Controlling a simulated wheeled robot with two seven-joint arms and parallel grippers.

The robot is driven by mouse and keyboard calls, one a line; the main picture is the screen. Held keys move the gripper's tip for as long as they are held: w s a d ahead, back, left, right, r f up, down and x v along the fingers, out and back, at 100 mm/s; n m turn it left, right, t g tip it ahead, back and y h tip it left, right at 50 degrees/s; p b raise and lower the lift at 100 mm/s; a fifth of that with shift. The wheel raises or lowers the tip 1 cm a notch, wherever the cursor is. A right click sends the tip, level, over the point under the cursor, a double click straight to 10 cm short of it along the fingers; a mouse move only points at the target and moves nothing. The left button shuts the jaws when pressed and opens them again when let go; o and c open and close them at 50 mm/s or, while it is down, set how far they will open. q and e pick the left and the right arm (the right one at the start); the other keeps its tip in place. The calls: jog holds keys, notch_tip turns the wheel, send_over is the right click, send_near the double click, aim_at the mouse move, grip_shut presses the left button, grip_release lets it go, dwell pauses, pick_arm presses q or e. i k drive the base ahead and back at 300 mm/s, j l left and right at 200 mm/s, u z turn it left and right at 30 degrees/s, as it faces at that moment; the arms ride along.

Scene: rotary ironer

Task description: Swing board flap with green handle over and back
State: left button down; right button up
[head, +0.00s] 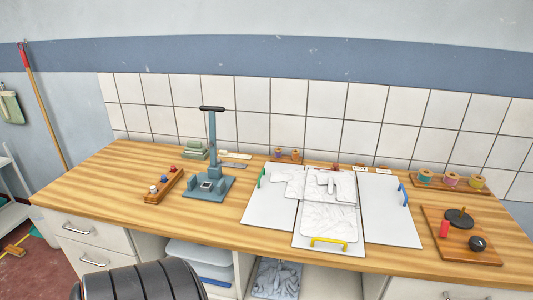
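A white folding board lies flat on the wooden table. Its left flap (268,208) has a green handle (262,177) on its outer left edge, near the back. The right flap (389,212) has a blue handle (403,195), and the front flap (328,240) has a yellow handle (329,243). A white, wrinkled garment (327,215) lies spread over the middle, with a sleeve reaching onto the left flap. The left flap lies open and flat. Neither of my grippers is in view.
A blue-grey stand (211,160) rises left of the board. A wooden block with knobs (163,186) is farther left. A wooden tray (462,240) with a red and a black piece lies at the right. Thread spools (451,179) stand behind it. A dark ribbed shape is at the bottom edge.

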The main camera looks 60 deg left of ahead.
aim_at(268, 208)
jog(key=u, duration=1.6)
